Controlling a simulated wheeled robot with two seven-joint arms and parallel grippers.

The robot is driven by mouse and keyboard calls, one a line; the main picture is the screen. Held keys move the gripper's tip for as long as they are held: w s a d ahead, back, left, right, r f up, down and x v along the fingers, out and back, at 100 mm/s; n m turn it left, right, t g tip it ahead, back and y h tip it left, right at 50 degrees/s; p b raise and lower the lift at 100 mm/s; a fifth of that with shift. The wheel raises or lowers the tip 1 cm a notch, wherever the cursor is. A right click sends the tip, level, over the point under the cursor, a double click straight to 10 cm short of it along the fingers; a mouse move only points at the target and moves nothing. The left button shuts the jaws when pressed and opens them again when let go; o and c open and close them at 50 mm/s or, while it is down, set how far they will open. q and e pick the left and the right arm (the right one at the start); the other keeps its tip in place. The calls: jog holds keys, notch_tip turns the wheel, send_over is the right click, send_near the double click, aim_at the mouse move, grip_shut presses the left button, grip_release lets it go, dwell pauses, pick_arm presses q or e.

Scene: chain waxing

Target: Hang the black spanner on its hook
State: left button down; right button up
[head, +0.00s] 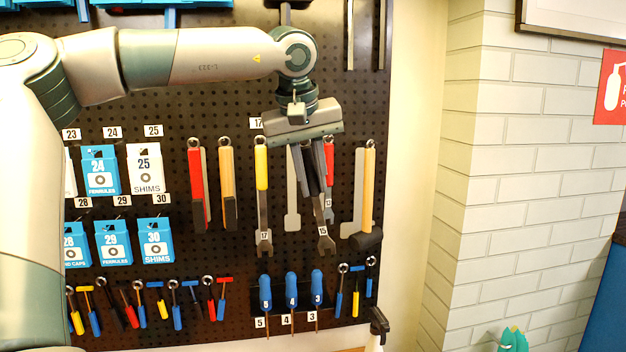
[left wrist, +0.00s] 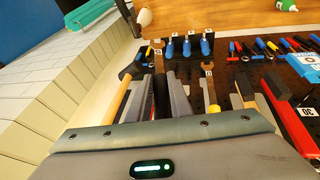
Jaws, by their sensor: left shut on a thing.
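The black spanner (head: 322,217) hangs down from my left gripper (head: 312,180) in front of the pegboard in the head view. Its steel open end points down, slightly tilted, beside a tag 15. The spanner's hook and top ring are hidden behind the gripper. A bare pale grey outline (head: 292,212) shows on the board just left of the spanner. My right gripper is not in view.
A yellow-handled spanner (head: 262,175) hangs left of my gripper, and a red-handled tool (head: 329,158) hangs close to its right. A wooden-handled hammer (head: 369,185) hangs further right. Blue screwdrivers (head: 291,285) stand in a rack below. A brick wall (head: 530,190) is at right.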

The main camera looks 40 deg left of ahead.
pick_arm(q)
jog(key=shift+w+a+r, duration=0.1)
jog(key=shift+w+a, duration=0.05)
jog(key=shift+a, duration=0.05)
jog(key=shift+w+a, duration=0.3)
jog(key=shift+a, duration=0.1)
jog(key=shift+w+a+f+p, duration=0.2)
jog(key=shift+w+a+p, duration=0.45)
jog(key=shift+w+a, duration=0.65)
jog(key=shift+a, duration=0.3)
jog(key=shift+g+y, duration=0.7)
jog(key=shift+y, duration=0.2)
jog(key=a, duration=0.1)
jog(key=w+a+p, duration=0.1)
jog(key=a, duration=0.2)
jog(key=shift+w+a+f+p, duration=0.2)
jog(key=shift+w+f+p, duration=0.15)
jog(key=shift+f, duration=0.05)
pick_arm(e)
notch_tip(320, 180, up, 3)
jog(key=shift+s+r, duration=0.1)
pick_arm(q)
jog(key=shift+a+m, duration=0.2)
jog(key=shift+m, duration=0.1)
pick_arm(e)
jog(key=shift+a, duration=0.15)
